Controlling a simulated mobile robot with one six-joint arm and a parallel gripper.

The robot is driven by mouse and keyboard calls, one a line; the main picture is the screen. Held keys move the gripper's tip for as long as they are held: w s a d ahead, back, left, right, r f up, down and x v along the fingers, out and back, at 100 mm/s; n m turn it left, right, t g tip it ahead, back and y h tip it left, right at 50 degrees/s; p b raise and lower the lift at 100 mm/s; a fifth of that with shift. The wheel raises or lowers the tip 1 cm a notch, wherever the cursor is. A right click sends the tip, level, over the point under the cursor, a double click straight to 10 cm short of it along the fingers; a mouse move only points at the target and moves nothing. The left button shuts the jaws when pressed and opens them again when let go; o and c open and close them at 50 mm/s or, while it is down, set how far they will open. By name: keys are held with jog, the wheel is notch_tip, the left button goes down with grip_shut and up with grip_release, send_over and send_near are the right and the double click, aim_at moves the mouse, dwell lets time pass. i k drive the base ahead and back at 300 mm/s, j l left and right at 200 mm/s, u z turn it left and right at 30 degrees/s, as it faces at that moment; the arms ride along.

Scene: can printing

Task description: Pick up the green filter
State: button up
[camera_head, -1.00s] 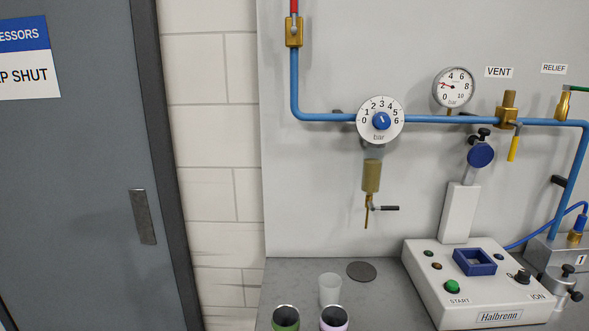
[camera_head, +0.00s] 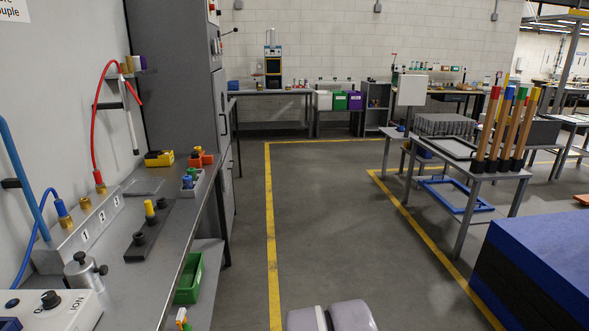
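I cannot make out a green filter in the current head view. Green things that show are a green bin (camera_head: 188,280) on the shelf under the left bench, and a small green-and-white item (camera_head: 182,320) at the bottom edge, too cut off to identify. Another green bin (camera_head: 339,101) stands far back. My gripper is not in view; only a pale rounded part of my own body shows at the bottom middle.
The left bench (camera_head: 180,235) holds a black block with a yellow-topped post (camera_head: 150,212), a numbered manifold (camera_head: 85,240) and a yellow device (camera_head: 159,158). A clear aisle (camera_head: 330,220) runs ahead between yellow lines. Blue-topped stacked slabs (camera_head: 545,260) and a table with wooden-handled tools (camera_head: 500,130) stand right.

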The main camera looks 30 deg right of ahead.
aim_at(193, 172)
jog(key=z, duration=0.25)
jog(key=i+l+u, duration=0.15)
jog(key=i, duration=0.4)
jog(key=i+l+u, duration=0.2)
jog(key=i+l, duration=0.2)
jog(key=i+l+u, duration=0.15)
jog(key=i+l, duration=0.25)
jog(key=i, duration=0.25)
jog(key=i+l+u, duration=0.2)
jog(key=i+l, duration=0.25)
jog(key=i+l+u, duration=0.15)
jog(key=i+l, duration=0.3)
jog(key=i+l+u, duration=0.15)
jog(key=i+l, duration=0.3)
jog(key=l, duration=0.2)
jog(key=i+l+u, duration=0.2)
jog(key=i+l, duration=0.2)
jog(key=l, duration=0.25)
